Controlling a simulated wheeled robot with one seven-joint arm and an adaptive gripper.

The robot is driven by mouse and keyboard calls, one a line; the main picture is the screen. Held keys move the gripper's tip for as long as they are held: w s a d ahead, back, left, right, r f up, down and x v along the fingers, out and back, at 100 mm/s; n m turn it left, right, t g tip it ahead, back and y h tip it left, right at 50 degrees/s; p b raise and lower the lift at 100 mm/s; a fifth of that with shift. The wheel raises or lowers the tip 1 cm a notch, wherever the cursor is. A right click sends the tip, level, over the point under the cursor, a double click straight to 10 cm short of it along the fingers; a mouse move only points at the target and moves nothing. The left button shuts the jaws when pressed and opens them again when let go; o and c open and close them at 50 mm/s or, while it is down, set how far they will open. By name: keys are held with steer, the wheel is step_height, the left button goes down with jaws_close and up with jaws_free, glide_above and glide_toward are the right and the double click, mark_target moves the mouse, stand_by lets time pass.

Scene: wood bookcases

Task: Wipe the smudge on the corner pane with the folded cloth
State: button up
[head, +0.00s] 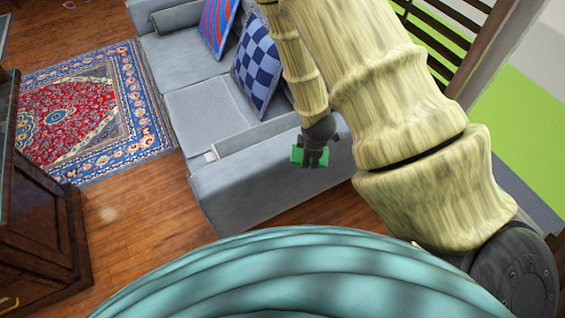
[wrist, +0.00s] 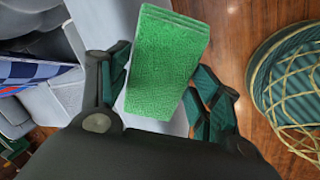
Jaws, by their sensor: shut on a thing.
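My gripper (head: 314,155) hangs beside the grey sofa's near end in the head view, with a small green patch of the folded cloth (head: 297,156) showing at it. In the wrist view the folded cloth (wrist: 166,65) is a bright green, layered rectangle between the two fingers of my gripper (wrist: 160,85). The gripper is shut on it, and the cloth extends out past the fingertips. I cannot make out the corner pane or a smudge in either view.
A grey sofa (head: 270,180) with cushions stands just beyond my gripper. A patterned rug (head: 110,115) lies at the left on the wood floor (head: 135,215). A dark wood cabinet (head: 45,230) stands at the left edge. Slatted wood (head: 440,35) is at the upper right.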

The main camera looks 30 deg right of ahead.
steer(key=s+d+r+m+h+p, duration=0.25)
steer(key=d+r, duration=0.25)
steer(key=d, duration=0.6)
steer(key=s+d+r+m+t+h+p, duration=0.1)
steer(key=s+d+r+m+h, duration=0.25)
steer(key=d, duration=0.85)
steer(key=s+d+r+m+h+p, duration=0.1)
steer(key=s+d+r+m+h, duration=0.15)
steer(key=d+r, duration=0.6)
steer(key=s+d+r+m+g+h+p, duration=0.1)
steer(key=s+d+r+h, duration=0.2)
steer(key=s+d+r, duration=0.45)
steer(key=s+d+r+m+g+h+p, duration=0.15)
steer(key=s+d+r, duration=0.25)
steer(key=d+r, duration=0.5)
steer(key=s+d+r+m+g+h+p, duration=0.1)
steer(key=s+d+r+h+p, duration=0.15)
steer(key=s+d+r, duration=0.55)
steer(key=shift+h, duration=0.35)
steer(key=shift+w+d+r+b, duration=0.1)
steer(key=shift+w+d+r, duration=0.3)
steer(key=shift+d, duration=0.3)
steer(key=shift+w+d+r+b, duration=0.1)
steer(key=shift+w+d+r, duration=0.3)
steer(key=shift+d, duration=0.25)
steer(key=shift+w+d+r+b, duration=0.1)
steer(key=shift+w+d+r, duration=0.2)
steer(key=shift+w+d, duration=0.3)
steer(key=shift+s+d, duration=0.1)
steer(key=shift+d, duration=0.9)
